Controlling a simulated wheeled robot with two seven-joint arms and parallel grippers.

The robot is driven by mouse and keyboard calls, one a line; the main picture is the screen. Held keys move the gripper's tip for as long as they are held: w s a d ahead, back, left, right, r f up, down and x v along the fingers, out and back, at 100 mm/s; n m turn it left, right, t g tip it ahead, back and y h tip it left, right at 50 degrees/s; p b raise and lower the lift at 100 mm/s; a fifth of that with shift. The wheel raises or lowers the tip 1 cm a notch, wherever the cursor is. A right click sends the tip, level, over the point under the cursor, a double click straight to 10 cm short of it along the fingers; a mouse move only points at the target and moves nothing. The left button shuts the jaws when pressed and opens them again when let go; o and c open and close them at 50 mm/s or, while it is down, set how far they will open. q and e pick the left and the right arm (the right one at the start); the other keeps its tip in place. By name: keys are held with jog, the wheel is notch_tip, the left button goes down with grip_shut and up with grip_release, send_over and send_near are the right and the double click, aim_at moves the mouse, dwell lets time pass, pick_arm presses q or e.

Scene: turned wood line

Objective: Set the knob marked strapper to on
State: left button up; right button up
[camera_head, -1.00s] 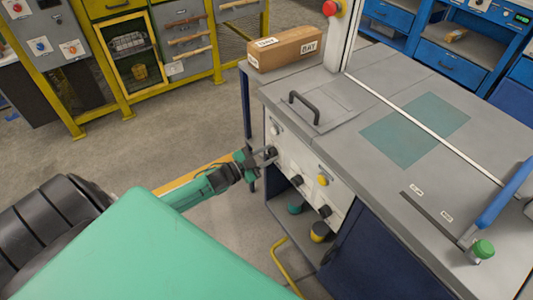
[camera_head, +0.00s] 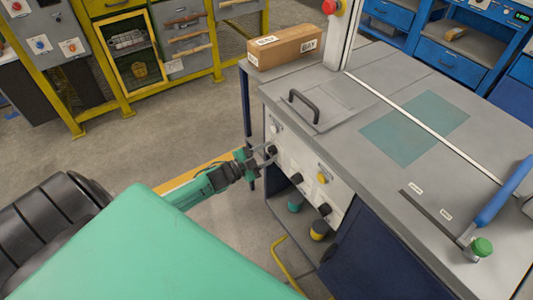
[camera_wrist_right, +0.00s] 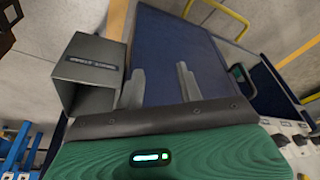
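The front panel (camera_head: 308,184) of the grey bench carries several dark knobs. Its labels are too small to read, so I cannot tell which is marked strapper. My left gripper (camera_head: 264,156) is at the panel's left end, fingers apart, right by the leftmost dark knob (camera_head: 272,151); whether they touch it I cannot tell. Further right are a middle dark knob (camera_head: 295,179) and a lower right dark knob (camera_head: 325,209). My right gripper (camera_wrist_right: 161,86) shows in the right wrist view with its fingers apart and nothing between them.
A cardboard box (camera_head: 285,47) marked BAY lies at the bench's back left. A black handle (camera_head: 304,104) and a blue lever (camera_head: 502,194) are on the bench top. A yellow rail (camera_head: 285,262) stands low in front.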

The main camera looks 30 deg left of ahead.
pick_arm(q)
jog(key=shift+o, duration=0.8)
pick_arm(e)
jog(key=shift+w+r, duration=0.1)
jog(key=shift+r, duration=0.05)
pick_arm(q)
jog(key=shift+s+a, duration=0.1)
jog(key=shift+s, duration=0.05)
jog(key=v, duration=1.3)
jog(key=shift+s+p, duration=0.25)
jog(key=shift+p, duration=0.15)
pick_arm(e)
jog(key=shift+x, duration=1)
pick_arm(q)
jog(key=shift+a+f, duration=0.1)
pick_arm(e)
jog(key=shift+s, duration=0.35)
